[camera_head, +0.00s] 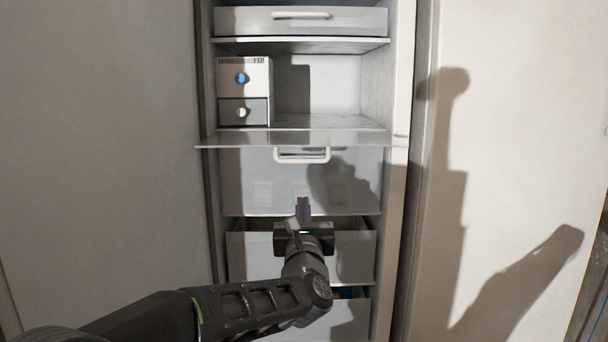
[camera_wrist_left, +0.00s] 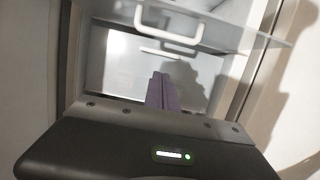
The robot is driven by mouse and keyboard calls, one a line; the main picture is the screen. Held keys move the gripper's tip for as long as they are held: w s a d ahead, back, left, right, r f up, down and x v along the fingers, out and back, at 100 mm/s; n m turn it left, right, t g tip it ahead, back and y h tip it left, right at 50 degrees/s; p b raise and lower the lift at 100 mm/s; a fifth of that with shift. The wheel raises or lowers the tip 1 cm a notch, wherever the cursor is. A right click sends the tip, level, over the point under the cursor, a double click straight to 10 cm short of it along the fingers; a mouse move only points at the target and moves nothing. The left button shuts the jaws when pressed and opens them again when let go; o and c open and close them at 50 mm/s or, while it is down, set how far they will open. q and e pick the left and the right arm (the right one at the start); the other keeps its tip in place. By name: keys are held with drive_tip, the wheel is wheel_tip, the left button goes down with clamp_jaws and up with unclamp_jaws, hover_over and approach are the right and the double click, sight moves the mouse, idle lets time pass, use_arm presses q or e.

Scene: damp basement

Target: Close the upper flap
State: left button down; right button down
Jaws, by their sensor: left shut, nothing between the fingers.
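A pale, partly see-through flap (camera_head: 345,139) sticks out roughly level at mid-height of a tall white cabinet, folded open. A white handle (camera_head: 302,159) hangs at its front; the flap (camera_wrist_left: 225,32) and handle (camera_wrist_left: 168,37) also show at the top of the left wrist view. Another front panel (camera_head: 235,22) with a handle (camera_head: 301,15) stands upright at the cabinet's top. My left gripper (camera_head: 303,203), with purple fingers, is shut and empty below the open flap, apart from it. Its fingers (camera_wrist_left: 159,80) point up in the left wrist view. My right gripper is not in view.
Above the open flap, a compartment holds a small box (camera_head: 258,90) with a blue and a white knob. Below the flap are a pale front (camera_head: 240,185) and further drawer fronts (camera_head: 355,260), partly behind my arm. Pale panels (camera_head: 100,150) flank the cabinet.

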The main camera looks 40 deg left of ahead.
use_arm(q)
drive_tip(key=shift+w, duration=0.1)
drive_tip(key=p+x, duration=0.2)
drive_tip(key=x, duration=0.8)
drive_tip(key=s+r, duration=0.1)
drive_tip(key=d+r, duration=0.1)
drive_tip(key=r, duration=0.1)
drive_tip(key=shift+s+d+r+p, duration=0.1)
drive_tip(key=shift+s+d+p, duration=0.05)
drive_tip(key=shift+s+p, duration=0.2)
drive_tip(key=shift+s, duration=0.1)
